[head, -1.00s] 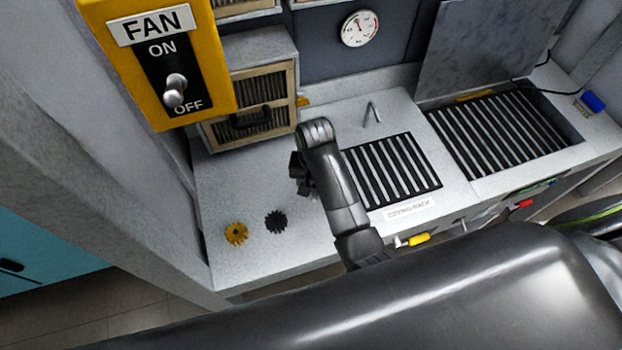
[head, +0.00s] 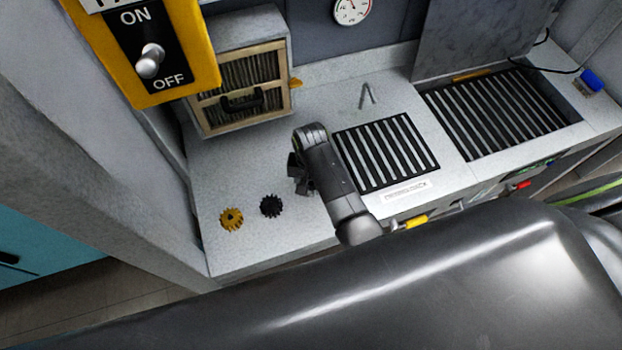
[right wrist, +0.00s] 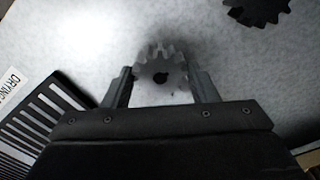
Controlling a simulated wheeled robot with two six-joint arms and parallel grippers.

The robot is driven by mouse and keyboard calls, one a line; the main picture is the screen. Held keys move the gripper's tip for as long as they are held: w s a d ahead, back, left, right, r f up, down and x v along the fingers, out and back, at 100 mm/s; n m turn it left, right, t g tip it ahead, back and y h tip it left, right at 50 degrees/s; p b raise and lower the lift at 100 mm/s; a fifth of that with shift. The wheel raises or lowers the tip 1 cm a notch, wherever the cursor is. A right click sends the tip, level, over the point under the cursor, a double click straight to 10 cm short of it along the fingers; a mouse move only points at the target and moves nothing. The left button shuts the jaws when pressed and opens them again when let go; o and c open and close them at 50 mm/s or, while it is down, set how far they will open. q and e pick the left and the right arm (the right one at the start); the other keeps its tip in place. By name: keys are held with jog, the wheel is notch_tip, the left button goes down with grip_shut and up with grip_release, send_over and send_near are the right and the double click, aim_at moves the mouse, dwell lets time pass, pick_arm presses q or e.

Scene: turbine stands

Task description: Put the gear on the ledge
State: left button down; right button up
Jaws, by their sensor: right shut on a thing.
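A grey toothed gear (right wrist: 161,77) with a dark centre hole sits between the fingers of my right gripper (right wrist: 162,88) in the right wrist view. The gripper is shut on it, over the pale counter. In the head view my right gripper (head: 298,174) is seen from above, left of the slatted rack, and the arm hides the held gear. A black gear (head: 271,206) and a yellow gear (head: 231,219) lie on the counter to its lower left. The black gear also shows in the right wrist view (right wrist: 258,8). My left gripper is out of view. I cannot tell which surface is the ledge.
A slatted drying rack (head: 387,152) is set in the counter (head: 235,252), right of the gripper. A filter box (head: 243,88) with a handle stands behind. A yellow fan switch box (head: 150,60) is at upper left. The counter around the gears is clear.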

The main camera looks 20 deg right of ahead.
aim_at(311, 184)
jog(key=shift+f, duration=0.3)
jog(key=o, duration=1.8)
jog(key=shift+c, duration=0.2)
notch_tip(311, 184, up, 3)
jog(key=shift+f+p, duration=0.2)
jog(key=shift+p, duration=0.7)
jog(key=shift+r, duration=2.2)
